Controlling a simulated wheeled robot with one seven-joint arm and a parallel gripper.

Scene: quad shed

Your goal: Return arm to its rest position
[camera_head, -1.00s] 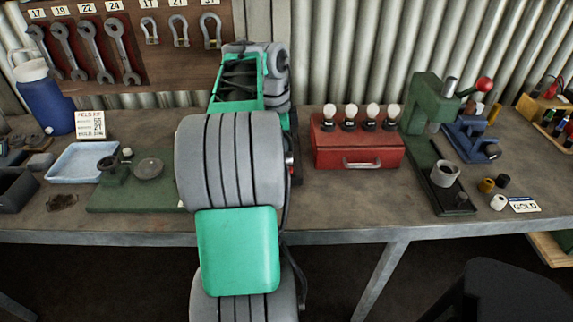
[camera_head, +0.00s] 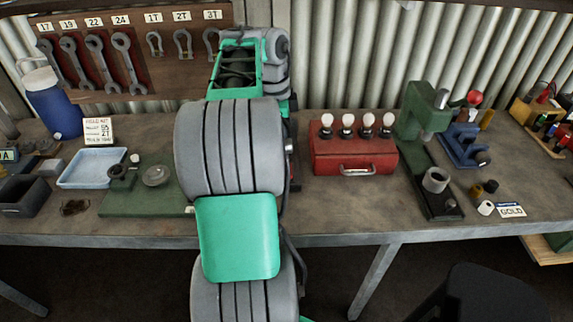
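My arm stands in the middle of the view, grey with green panels, reaching up and over the bench. Its far end, with a green frame, is in front of the wall at the back. My gripper's fingers are hidden behind the arm, so I cannot see whether they are open or shut, or hold anything.
The bench (camera_head: 335,228) runs across the view. Left of my arm are a blue tray (camera_head: 72,184) and a green plate (camera_head: 130,203). Right are a red toolbox (camera_head: 330,160), a green press (camera_head: 415,115) and a blue vise (camera_head: 465,148). Wrenches (camera_head: 130,62) hang behind. A black stool (camera_head: 490,295) stands front right.

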